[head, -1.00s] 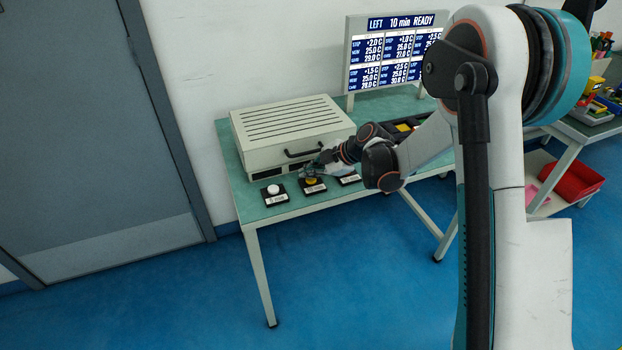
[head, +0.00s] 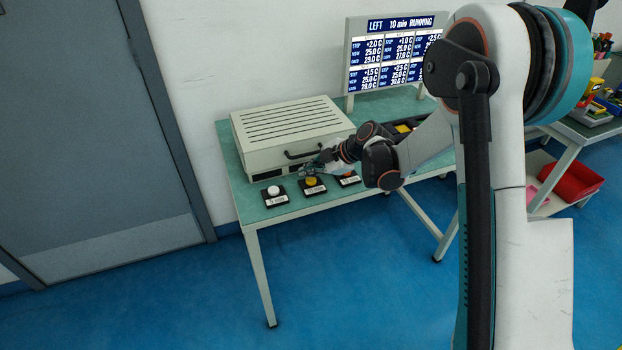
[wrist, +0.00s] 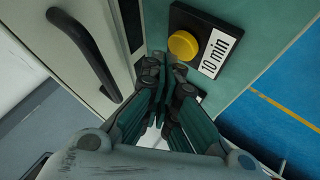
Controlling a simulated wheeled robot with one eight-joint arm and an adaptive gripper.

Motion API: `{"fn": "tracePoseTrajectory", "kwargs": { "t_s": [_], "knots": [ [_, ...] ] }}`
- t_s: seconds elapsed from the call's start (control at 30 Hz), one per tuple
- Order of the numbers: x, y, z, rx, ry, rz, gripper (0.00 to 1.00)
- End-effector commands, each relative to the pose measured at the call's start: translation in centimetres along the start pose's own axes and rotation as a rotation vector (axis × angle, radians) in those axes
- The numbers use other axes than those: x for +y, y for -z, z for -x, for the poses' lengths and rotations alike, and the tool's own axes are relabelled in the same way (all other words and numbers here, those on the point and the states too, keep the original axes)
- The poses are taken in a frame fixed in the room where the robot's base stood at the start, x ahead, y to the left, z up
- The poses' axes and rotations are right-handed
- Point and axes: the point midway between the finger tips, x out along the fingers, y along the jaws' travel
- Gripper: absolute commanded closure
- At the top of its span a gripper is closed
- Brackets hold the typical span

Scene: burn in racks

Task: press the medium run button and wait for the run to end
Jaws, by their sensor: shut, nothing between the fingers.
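The medium run button is a yellow round cap (wrist: 183,45) on a black base with a white "10 min" label (wrist: 216,53) in the wrist view. In the head view the yellow button (head: 312,181) sits between a white button (head: 273,190) and an orange-red one (head: 346,174) along the table's front edge. My gripper (wrist: 177,75) is shut and empty, its fingertips beside the yellow cap, apart from it in the wrist view. In the head view it is just above and behind the button. The display board (head: 394,52) reads "LEFT 10 min RUNNING".
A beige box with a slotted top (head: 292,124) and a black handle (wrist: 86,50) stands right behind the buttons, close to my gripper. A black tray with a yellow item (head: 404,127) is to its right. A second table with coloured parts and a red bin (head: 570,181) stands at the right.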

Motion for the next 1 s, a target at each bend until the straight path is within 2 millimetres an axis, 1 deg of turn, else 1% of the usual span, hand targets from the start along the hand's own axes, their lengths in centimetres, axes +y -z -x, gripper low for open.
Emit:
{"fn": "tracePoseTrajectory", "kwargs": {
  "t_s": [0.47, 1.0],
  "knots": [
    [0.3, 0.3, 0.5, 0.000, 0.000, 0.000, 1.00],
    [2.6, 2.6, 3.6, 0.000, 0.000, 0.000, 1.00]
  ]
}}
